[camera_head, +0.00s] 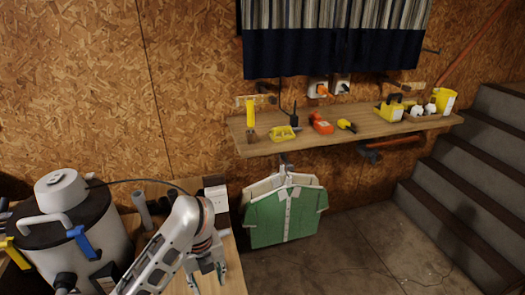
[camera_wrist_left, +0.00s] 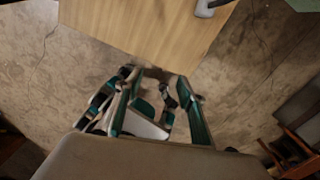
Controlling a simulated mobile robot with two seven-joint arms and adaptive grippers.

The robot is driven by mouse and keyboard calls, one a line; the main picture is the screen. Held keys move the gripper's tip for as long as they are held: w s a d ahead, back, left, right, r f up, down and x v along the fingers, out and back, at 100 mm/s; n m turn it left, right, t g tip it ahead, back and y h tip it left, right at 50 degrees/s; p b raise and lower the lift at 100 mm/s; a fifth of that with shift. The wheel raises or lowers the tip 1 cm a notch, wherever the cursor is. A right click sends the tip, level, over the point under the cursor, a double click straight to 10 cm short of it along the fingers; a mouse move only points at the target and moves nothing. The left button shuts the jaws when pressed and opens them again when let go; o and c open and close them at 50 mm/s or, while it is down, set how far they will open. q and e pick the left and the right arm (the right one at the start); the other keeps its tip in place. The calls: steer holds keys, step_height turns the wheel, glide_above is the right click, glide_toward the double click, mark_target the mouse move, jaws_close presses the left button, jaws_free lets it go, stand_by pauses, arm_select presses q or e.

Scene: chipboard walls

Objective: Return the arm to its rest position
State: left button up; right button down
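My left arm (camera_head: 172,245) comes in from the bottom left, bent over the wooden bench top (camera_head: 235,262). My left gripper (camera_head: 207,279) points down near the bench's right edge in the head view. In the left wrist view the left gripper (camera_wrist_left: 157,80) has its two green-padded fingers spread apart, with nothing seen between the tips. The fingertips show beside the bench edge (camera_wrist_left: 150,62), over the concrete floor. My right gripper is in neither view.
A large grey-and-black canister (camera_head: 75,235) with a hose stands left of my arm. A wooden wall shelf (camera_head: 350,132) carries several tools. A green shirt-shaped panel (camera_head: 287,215) hangs below it. Stairs (camera_head: 475,170) rise at the right. The floor (camera_head: 360,250) between is clear.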

arm_select(q)
steer(key=w+a+r+m+t+y, duration=0.1)
steer(key=w+a+t+y, duration=0.25)
steer(key=a, duration=0.55)
steer(key=w+a+m+t+y, duration=0.1)
steer(key=w+a+t+y, duration=0.15)
steer(key=a+y, duration=0.45)
steer(key=a+r+m+t+y, duration=0.1)
steer(key=a+r+m+t, duration=0.2)
steer(key=r+m+t, duration=0.9)
steer(key=s+d+f+m+t+h, duration=0.1)
steer(key=s+d+f+m+h, duration=0.2)
steer(key=d+m+h, duration=0.6)
steer(key=s+d+f+m+h, duration=0.35)
steer(key=d+m+h, duration=0.25)
steer(key=m, duration=0.7)
steer(key=s+a+f+m+g, duration=0.1)
steer(key=s+f+m+g, duration=0.3)
steer(key=f, duration=0.5)
steer(key=s+f+m+g, duration=0.4)
steer(key=s+f+m, duration=0.2)
steer(key=s+f, duration=0.3)
steer(key=shift+s+a+f+y, duration=0.2)
steer(key=shift+a+f+y, duration=0.25)
steer(key=shift+f, duration=0.15)
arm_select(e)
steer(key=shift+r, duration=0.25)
